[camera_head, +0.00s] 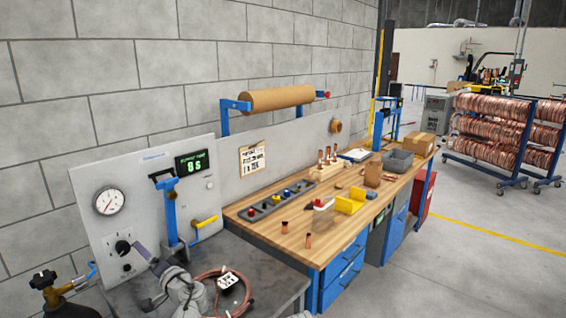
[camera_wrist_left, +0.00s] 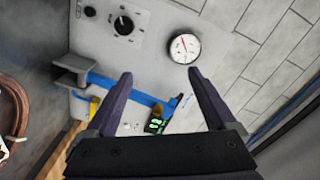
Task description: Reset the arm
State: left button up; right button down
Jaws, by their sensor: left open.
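My left gripper (camera_head: 147,268) is low at the left in the head view, in front of the grey control panel (camera_head: 90,180). In the left wrist view the fingers of the left gripper (camera_wrist_left: 160,75) are spread wide with nothing between them. The panel's blue fixture (camera_wrist_left: 130,92) and green display (camera_wrist_left: 156,125) show beyond the fingers. A copper tube coil (camera_head: 205,275) with a white tag lies on the grey bench beside the left arm. Part of the coil (camera_wrist_left: 22,110) also shows in the left wrist view. My right gripper does not show.
The panel carries a round gauge (camera_head: 110,201), a knob (camera_head: 123,247) and a yellow-handled valve (camera_head: 205,222). A brass valve (camera_head: 45,282) stands at lower left. The wooden workbench (camera_head: 270,240) holds copper fittings, a yellow bin (camera_head: 350,202) and boxes. Open floor lies to the right.

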pick_arm(q)
jog(key=s+d+f+n+g+h+b, duration=0.1)
jog(key=s+d+f+g+h, duration=0.25)
jog(key=d+f, duration=0.4)
jog(key=s+d+f+n+g+h, duration=0.1)
jog(key=s+d+f+g+h, duration=0.15)
jog(key=s+d+f, duration=0.45)
jog(key=s+d+f+m+g+h, duration=0.1)
jog(key=s+d+f+g+h, duration=0.2)
jog(key=s+d, duration=0.3)
jog(key=s+d+f+m+g+h+b, duration=0.1)
jog(key=s+d+f+m+g+h, duration=0.1)
jog(key=s+d+f, duration=0.4)
jog(key=d+h, duration=0.1)
jog(key=d, duration=0.3)
jog(key=shift+d+f+g+h, duration=0.25)
jog(key=shift+d+g+h, duration=0.05)
jog(key=shift+d+g, duration=0.1)
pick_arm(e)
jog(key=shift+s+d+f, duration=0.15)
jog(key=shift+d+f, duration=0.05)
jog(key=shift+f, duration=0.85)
